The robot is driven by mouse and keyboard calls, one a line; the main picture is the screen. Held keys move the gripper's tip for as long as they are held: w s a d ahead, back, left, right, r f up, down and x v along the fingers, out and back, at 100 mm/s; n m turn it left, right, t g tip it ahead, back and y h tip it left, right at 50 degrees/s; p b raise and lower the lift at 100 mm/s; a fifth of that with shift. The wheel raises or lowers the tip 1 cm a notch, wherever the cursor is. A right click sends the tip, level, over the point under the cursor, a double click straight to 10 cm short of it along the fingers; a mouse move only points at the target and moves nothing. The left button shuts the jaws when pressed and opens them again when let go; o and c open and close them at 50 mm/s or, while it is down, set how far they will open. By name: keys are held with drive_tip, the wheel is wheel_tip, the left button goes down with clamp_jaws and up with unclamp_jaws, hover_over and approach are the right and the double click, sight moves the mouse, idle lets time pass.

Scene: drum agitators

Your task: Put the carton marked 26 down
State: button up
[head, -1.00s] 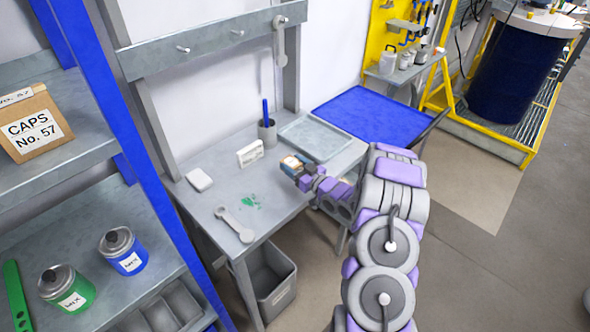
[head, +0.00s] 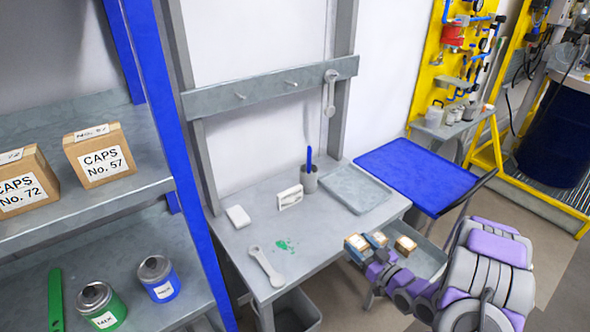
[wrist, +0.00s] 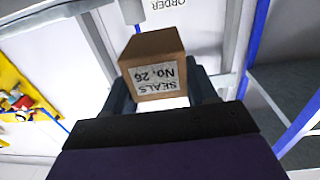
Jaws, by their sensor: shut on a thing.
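The carton marked 26 (wrist: 155,70) is a small brown box with a white label reading "SEALS No. 26". The label is upside down in the wrist view. My gripper (wrist: 163,92) is shut on it, with a dark finger at each side. In the head view my gripper (head: 364,248) holds a small brown carton (head: 357,242) in the air by the bench's front right corner. The label is too small to read there, and the fingers hide part of the carton.
A blue surface (head: 410,175) lies beyond; shelves stand left.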

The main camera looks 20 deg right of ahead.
drive_tip(key=shift+w+d, duration=0.25)
drive_tip(key=shift+w, duration=0.05)
drive_tip(key=w+a+r+m+h, duration=0.1)
drive_tip(key=w+a+r+h, duration=0.1)
drive_tip(key=w+a+r, duration=0.35)
drive_tip(key=w+a+r+m+h, duration=0.1)
drive_tip(key=w+a+r, duration=0.1)
drive_tip(key=w+r, duration=0.7)
drive_tip(key=w+a+r+m+h, duration=0.1)
drive_tip(key=w+a+r, duration=0.2)
drive_tip(key=a+r, duration=0.35)
drive_tip(key=w+a+r+h, duration=0.1)
drive_tip(key=w+a+r, duration=0.2)
drive_tip(key=a+r, duration=0.35)
drive_tip(key=s+f, duration=0.4)
drive_tip(key=f, duration=0.5)
drive_tip(key=s+a+f, duration=0.1)
drive_tip(key=s+f, duration=0.3)
drive_tip(key=f, duration=0.4)
drive_tip(key=shift+s+a+f+t, duration=0.2)
drive_tip(key=shift+a+f+t, duration=0.05)
drive_tip(key=shift+f+t, duration=0.15)
